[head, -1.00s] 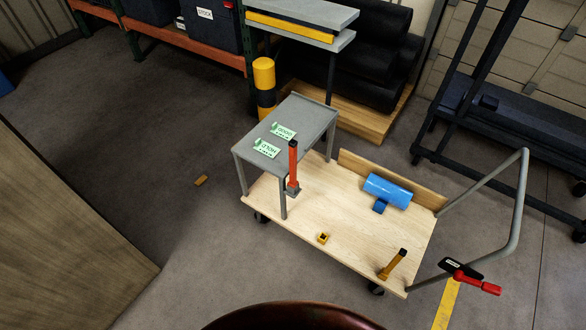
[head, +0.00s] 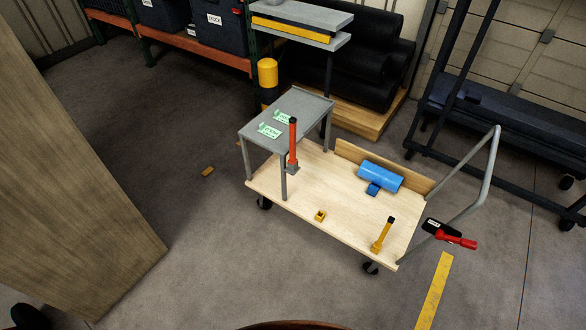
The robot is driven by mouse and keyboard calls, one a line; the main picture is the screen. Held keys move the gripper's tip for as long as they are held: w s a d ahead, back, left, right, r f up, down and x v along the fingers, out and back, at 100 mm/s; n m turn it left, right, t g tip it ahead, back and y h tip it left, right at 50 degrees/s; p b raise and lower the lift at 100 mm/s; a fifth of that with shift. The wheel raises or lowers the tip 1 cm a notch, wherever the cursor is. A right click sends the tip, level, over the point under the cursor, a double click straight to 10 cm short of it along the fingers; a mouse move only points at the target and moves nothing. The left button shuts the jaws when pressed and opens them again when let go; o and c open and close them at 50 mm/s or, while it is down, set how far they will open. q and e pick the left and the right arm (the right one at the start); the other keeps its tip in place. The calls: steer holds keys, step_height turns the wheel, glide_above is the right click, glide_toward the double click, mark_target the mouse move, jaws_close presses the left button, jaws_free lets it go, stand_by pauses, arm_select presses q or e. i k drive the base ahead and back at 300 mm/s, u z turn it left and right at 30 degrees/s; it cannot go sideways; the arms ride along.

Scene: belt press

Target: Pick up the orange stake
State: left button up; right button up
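An orange-red stake (head: 293,145) with a black top stands upright in a grey socket (head: 292,168) on the wooden cart deck (head: 335,214), at the front right of a small grey table. A second, yellow-amber stake (head: 383,234) with a black top leans slightly near the deck's front right corner. An empty-looking yellow socket block (head: 320,216) sits on the deck between them. Neither of my grippers shows in the head view.
The grey table (head: 312,105) carries two green-and-white cards. A blue cylinder (head: 380,177) lies at the deck's back. The cart's grey handle (head: 487,175) has a red-and-black clamp (head: 450,236) beside it. A wooden panel (head: 70,185) stands left. Floor between is mostly clear.

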mark_target(292, 121)
steer(key=z, duration=0.35)
steer(key=k, duration=0.25)
steer(key=u, duration=1.5)
steer(key=i, duration=1.45)
steer(key=z, duration=0.25)
